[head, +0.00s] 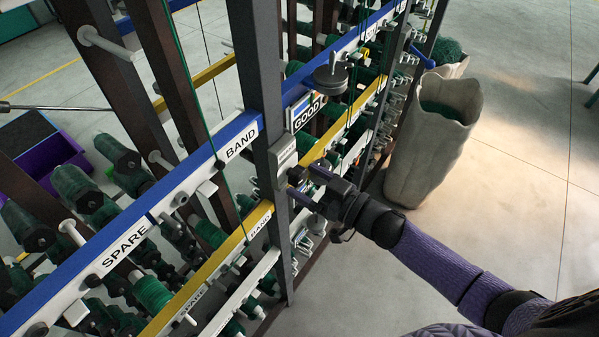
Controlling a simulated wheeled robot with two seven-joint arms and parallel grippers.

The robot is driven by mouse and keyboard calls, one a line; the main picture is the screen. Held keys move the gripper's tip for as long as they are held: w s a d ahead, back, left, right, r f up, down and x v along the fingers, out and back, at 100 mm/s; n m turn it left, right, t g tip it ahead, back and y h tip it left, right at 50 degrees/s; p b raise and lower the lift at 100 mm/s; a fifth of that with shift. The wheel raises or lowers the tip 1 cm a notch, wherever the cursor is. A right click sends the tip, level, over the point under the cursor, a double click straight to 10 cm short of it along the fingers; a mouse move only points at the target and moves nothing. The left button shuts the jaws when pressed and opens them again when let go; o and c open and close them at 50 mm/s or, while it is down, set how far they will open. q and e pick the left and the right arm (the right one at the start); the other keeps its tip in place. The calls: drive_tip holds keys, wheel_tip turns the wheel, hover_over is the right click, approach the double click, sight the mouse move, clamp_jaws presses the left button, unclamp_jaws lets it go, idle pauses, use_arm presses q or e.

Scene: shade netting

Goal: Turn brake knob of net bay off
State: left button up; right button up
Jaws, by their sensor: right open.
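A grey box (283,152) is fixed to the dark upright post of the net bay. A small dark round knob (297,175) sits at the lower part of this box; I take it as the brake knob. My right gripper (306,184) reaches in from the right, with its fingers apart at the knob. I cannot tell whether the fingers touch the knob or which way it is turned. A sign reading GOOD (306,112) is on the bay just above the box. My left gripper is not in view.
Blue rails (190,172) and yellow rails (205,272) labelled BAND and SPARE carry several green spools. A dark round disc (331,79) sticks out above the GOOD sign. A pale sack (432,140) of green netting stands right of the rack. The floor at right is clear.

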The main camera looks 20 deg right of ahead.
drive_tip(key=shift+x, duration=0.85)
clamp_jaws()
drive_tip(key=n, duration=0.6)
drive_tip(key=shift+b, duration=0.3)
drive_tip(key=n+b, duration=0.1)
drive_tip(key=n, duration=0.5)
drive_tip(key=shift+n, duration=0.4)
